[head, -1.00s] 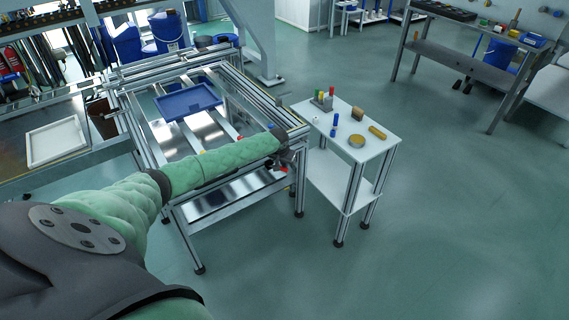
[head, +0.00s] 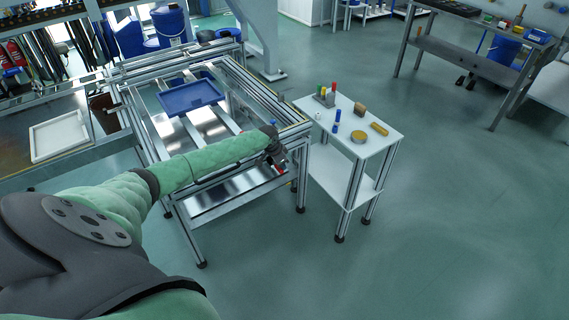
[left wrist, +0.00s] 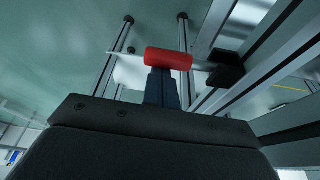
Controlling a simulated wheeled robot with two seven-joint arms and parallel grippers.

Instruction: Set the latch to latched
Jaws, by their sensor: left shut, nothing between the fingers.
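The red latch handle (head: 280,170) shows at the near right corner of the metal-framed fixture (head: 232,178), just beyond my left gripper (head: 276,160). In the left wrist view the red handle (left wrist: 168,59) is a short bar lying across the picture, right at the tips of my shut fingers (left wrist: 161,80). The fingers hold nothing; whether they touch the bar I cannot tell. A black block (left wrist: 226,70) sits beside the bar, by the metal profile. The latch's pivot and its set position are not clear. My right gripper is out of view.
A white side table (head: 372,148) with small coloured parts stands right of the fixture. A blue tray (head: 190,97) lies on the fixture's rails. A white tray (head: 58,138) lies on the bench at left. The floor at right is open.

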